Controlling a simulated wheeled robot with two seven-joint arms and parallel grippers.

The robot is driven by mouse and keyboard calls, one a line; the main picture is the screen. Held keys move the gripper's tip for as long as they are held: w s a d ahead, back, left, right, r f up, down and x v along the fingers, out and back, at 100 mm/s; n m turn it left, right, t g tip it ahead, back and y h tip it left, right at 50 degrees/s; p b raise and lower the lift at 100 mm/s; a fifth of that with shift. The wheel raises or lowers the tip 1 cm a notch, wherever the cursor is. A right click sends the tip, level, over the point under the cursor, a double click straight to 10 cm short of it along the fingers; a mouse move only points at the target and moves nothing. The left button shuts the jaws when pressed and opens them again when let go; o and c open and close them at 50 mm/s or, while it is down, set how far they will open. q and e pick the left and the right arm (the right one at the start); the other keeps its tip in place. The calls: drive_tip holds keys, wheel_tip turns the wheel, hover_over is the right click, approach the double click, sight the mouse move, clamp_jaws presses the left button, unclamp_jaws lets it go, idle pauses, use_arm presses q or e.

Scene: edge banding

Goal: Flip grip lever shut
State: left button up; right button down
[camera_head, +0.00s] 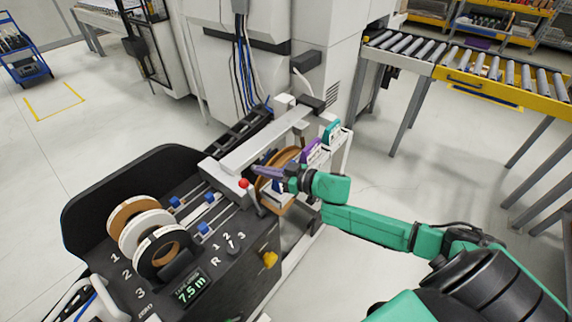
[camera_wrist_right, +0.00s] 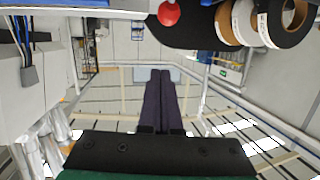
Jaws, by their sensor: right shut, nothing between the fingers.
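A lever with a red ball knob (camera_head: 243,183) stands on the edge-banding machine, beside the end of the pale bar (camera_head: 262,140). I take it to be the grip lever. My right gripper (camera_head: 256,169) has its purple fingers together and empty, just right of and above the red knob in the head view. In the right wrist view the shut fingers (camera_wrist_right: 161,74) point up the picture, and the red knob (camera_wrist_right: 168,13) is at the top edge, apart from them. I cannot tell how far the lever is turned. My left gripper is not in view.
Three tape rolls (camera_head: 131,215) stand at the machine's left. A display (camera_head: 190,290) reads 7.5 m, near a selector dial (camera_head: 232,246) and a yellow knob (camera_head: 269,259). A roller conveyor (camera_head: 470,65) is at the back right.

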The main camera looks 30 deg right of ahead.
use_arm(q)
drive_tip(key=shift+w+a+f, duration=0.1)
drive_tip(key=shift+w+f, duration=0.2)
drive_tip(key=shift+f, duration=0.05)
use_arm(e)
drive_tip(key=s+d+r, duration=0.3)
drive_tip(key=r, duration=0.2)
drive_tip(key=shift+s, duration=0.2)
drive_tip(key=shift+w+f, duration=0.1)
drive_tip(key=shift+w, duration=0.05)
